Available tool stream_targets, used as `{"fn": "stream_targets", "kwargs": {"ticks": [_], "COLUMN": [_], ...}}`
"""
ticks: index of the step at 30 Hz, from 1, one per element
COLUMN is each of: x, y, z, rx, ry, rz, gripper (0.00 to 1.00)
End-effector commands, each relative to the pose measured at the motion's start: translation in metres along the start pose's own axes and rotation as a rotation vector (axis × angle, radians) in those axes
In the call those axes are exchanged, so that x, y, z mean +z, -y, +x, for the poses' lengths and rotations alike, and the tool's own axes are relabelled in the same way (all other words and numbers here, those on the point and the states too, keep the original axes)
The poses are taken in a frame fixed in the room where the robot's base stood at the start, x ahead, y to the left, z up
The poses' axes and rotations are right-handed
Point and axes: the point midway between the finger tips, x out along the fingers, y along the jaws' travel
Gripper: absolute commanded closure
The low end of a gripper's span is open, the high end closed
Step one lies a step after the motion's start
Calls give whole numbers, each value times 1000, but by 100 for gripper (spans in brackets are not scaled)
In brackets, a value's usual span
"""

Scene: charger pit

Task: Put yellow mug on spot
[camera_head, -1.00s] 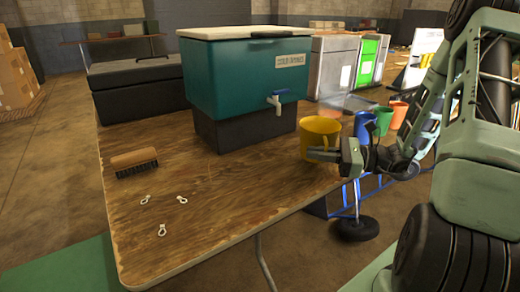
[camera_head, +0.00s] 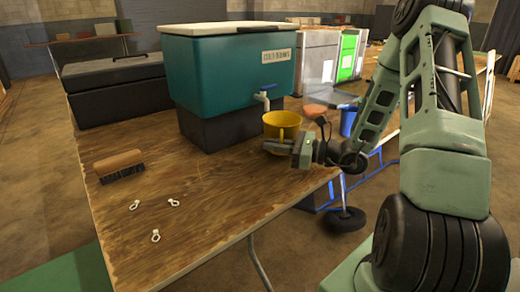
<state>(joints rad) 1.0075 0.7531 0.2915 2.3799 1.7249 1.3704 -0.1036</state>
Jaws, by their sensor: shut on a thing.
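I cannot tell whether the mug's base touches the table. No marked spot can be made out on the visible wood; the area behind the mug and gripper is hidden.
The teal cooler (camera_head: 225,72) stands on a black base on the wooden table (camera_head: 215,205). A brush (camera_head: 119,165) and small metal pieces (camera_head: 173,203) lie at left. A blue cup (camera_head: 348,121) stands right of the mug. The table's front middle is clear.

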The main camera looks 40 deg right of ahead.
Motion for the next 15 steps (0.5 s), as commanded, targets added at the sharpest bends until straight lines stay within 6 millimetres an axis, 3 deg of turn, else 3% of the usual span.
{"fn": "stream_targets", "kwargs": {"ticks": [10, 15], "x": [-1, -15], "y": [-1, -2], "z": [45, 42], "rx": [3, 0], "ry": [2, 1], "rz": [1, 2], "gripper": [100, 100]}}
